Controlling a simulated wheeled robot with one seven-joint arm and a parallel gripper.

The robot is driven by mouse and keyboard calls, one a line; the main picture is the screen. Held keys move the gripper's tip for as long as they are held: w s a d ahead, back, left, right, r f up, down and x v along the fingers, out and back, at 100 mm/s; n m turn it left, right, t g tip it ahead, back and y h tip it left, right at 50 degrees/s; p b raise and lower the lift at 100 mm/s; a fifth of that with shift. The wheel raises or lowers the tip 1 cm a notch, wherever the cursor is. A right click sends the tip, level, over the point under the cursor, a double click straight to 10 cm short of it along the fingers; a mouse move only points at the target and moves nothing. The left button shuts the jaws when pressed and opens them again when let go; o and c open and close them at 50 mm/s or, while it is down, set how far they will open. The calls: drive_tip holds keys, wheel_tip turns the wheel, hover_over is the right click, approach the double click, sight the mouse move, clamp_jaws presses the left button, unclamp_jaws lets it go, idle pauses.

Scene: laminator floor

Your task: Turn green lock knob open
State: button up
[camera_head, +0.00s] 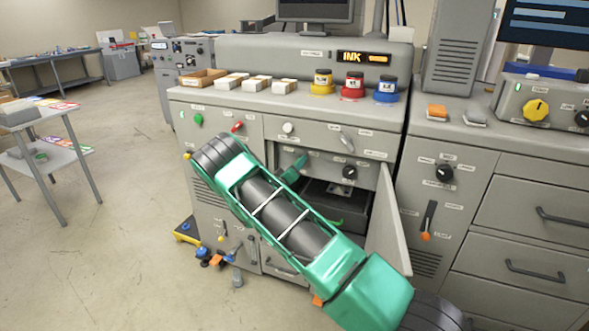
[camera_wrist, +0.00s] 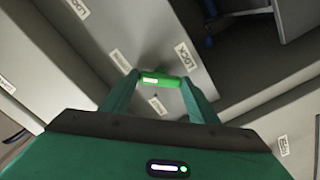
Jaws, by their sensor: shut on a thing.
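The green lock knob (camera_wrist: 160,80) is a bright green bar with a small pale label on it, mounted on a grey panel. In the wrist view it lies crosswise between the two teal fingers of my gripper (camera_wrist: 158,86), which are shut on its ends. A LOCK label (camera_wrist: 185,54) is on the panel just beyond the knob. In the head view a teal part of my gripper (camera_head: 295,168) shows at the cabinet front, left of the black knob. The lock knob itself cannot be made out there, and my arm covers much of the cabinet.
The grey cabinet (camera_head: 310,130) has an open compartment with its door (camera_head: 388,225) swung out to the right. Ink jars stand on top.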

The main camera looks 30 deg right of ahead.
drive_tip(key=shift+s+f+m, duration=0.15)
drive_tip(key=shift+f+m, duration=0.15)
drive_tip(key=shift+f, duration=0.05)
idle(0.3)
drive_tip(key=o, duration=1)
drive_tip(key=shift+o, duration=0.2)
drive_tip(key=shift+r, duration=0.15)
drive_tip(key=v, duration=1)
drive_tip(key=shift+a, duration=0.35)
drive_tip(key=shift+s, duration=0.15)
